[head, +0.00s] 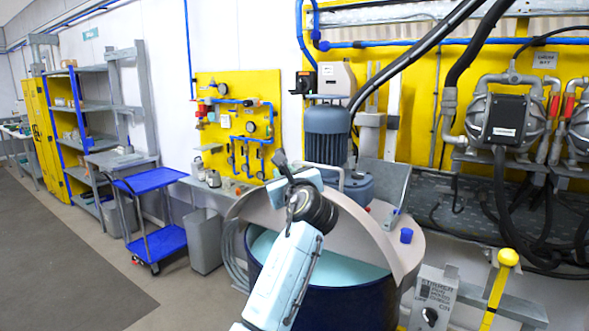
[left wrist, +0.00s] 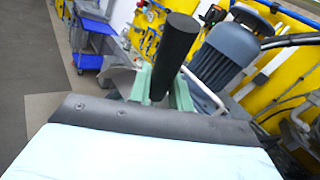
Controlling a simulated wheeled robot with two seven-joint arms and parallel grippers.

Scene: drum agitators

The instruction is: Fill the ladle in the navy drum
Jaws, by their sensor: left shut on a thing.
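The navy drum (head: 345,305) stands at the front centre in the head view, with pale teal liquid (head: 345,268) showing through its half-open top. A beige-grey lid (head: 388,243) covers the rear part. My left gripper (head: 292,178) is above the drum's left side and is shut on a dark handle, which I take to be the ladle (head: 281,159). In the left wrist view the black handle (left wrist: 174,55) stands up between the green fingers (left wrist: 162,92). The ladle's bowl is hidden, so I cannot tell whether it touches the liquid. My right gripper is not in view.
A blue-grey agitator motor (head: 327,135) rises above the drum behind the gripper. A stirrer control box (head: 433,297) stands at front right. A blue cart (head: 155,212) and open floor are at left.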

